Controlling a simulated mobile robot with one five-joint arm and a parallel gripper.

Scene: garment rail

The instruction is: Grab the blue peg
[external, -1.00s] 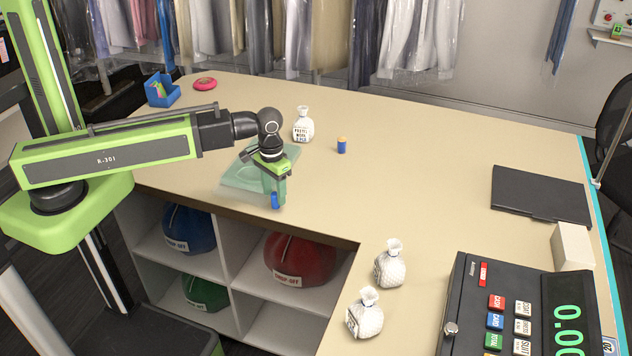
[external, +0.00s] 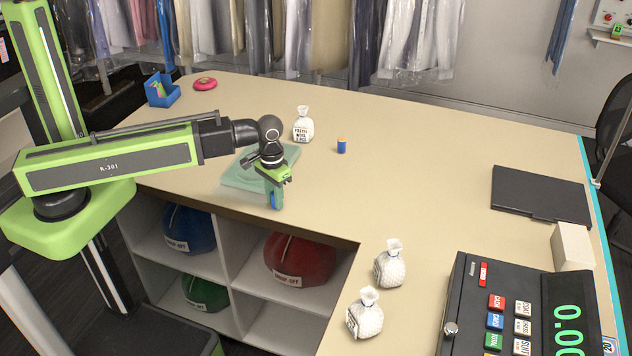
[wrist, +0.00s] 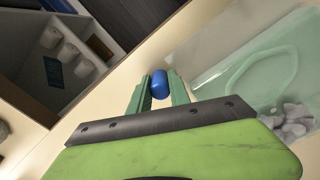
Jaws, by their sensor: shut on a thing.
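The blue peg (wrist: 160,84) shows between the two green fingers of my gripper (wrist: 158,90) in the wrist view. In the external view my gripper (external: 273,200) points down near the counter's front edge, with a bit of the blue peg (external: 274,201) visible between the fingers. The fingers are shut on the peg. Its lower end is partly hidden, and I cannot tell whether it touches the counter.
A white tied pouch (external: 303,128) and a blue-and-orange spool (external: 342,146) stand farther back. The counter's middle (external: 420,180) is clear.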

